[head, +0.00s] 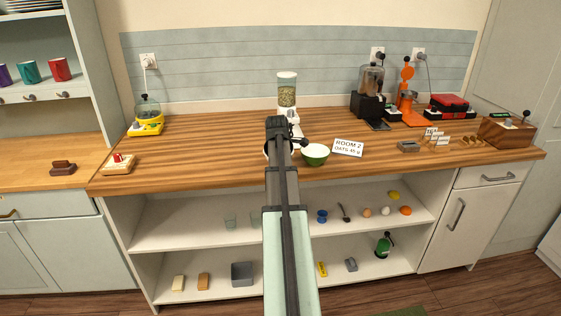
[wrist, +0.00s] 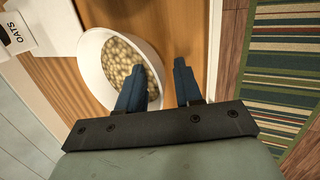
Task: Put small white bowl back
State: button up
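The small white bowl (wrist: 92,79) shows in the wrist view, filled with pale oat-like pieces. The bowl's near-right rim lies in the gap between the fingers, the left finger reaching over the bowl's inside. I cannot tell whether either finger touches it. In the head view my gripper (head: 284,135) is over the counter, in front of the oats dispenser (head: 287,92).
Open shelves (head: 180,232) below hold glasses, a blue cup and small items.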

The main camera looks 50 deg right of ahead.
jog(key=v, duration=1.2)
jog(key=shift+r, duration=0.2)
dwell(0.4)
